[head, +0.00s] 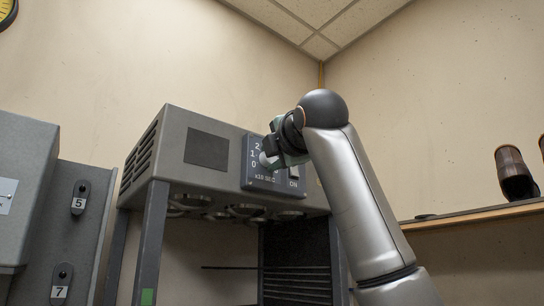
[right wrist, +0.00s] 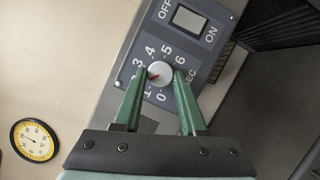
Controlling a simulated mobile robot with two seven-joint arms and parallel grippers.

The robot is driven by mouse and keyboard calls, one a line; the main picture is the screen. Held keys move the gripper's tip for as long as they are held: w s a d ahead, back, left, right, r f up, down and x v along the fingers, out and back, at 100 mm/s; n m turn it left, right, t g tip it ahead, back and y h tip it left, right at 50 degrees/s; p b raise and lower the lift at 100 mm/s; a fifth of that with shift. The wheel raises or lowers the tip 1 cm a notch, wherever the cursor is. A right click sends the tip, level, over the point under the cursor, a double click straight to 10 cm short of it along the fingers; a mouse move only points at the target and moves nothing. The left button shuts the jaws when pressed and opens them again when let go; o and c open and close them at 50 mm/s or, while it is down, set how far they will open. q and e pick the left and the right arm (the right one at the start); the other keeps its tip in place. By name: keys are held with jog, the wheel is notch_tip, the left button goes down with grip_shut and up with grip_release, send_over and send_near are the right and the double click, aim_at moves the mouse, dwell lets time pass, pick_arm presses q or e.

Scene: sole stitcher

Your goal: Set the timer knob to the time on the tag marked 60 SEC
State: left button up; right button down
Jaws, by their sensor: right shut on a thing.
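The timer knob (right wrist: 160,72) is a round white knob with a red mark on its left side, toward the low numbers, near 2; the exact reading is hard to tell. Numbers 0 to 6 ring it on a dark blue panel (right wrist: 207,48). My right gripper (right wrist: 158,76) is shut on the knob, one green finger on each side. In the head view the right gripper (head: 275,153) is at the panel (head: 251,180), marked x10 SEC, and partly hides the knob. My left gripper is not in view. No tag reading 60 SEC is visible.
The panel sits on a grey machine (head: 170,150) on legs. A switch (right wrist: 188,19) marked OFF and ON is beside the knob. Hooks with tags 5 (head: 78,203) and 7 (head: 59,292) are at left. A shelf (head: 480,214) with brown boots (head: 514,172) is at right.

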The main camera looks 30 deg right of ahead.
jog(key=shift+r+m, duration=0.1)
jog(key=shift+m, duration=0.5)
jog(key=shift+c, duration=2.4)
grip_release()
jog(key=shift+g, duration=0.3)
jog(key=shift+s, duration=0.1)
pick_arm(q)
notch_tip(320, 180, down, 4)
jog(key=b, duration=0.4)
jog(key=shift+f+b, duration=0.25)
jog(key=shift+b, duration=0.05)
pick_arm(e)
jog(key=v, duration=1.2)
jog(key=shift+s, duration=0.2)
jog(key=shift+a, duration=0.1)
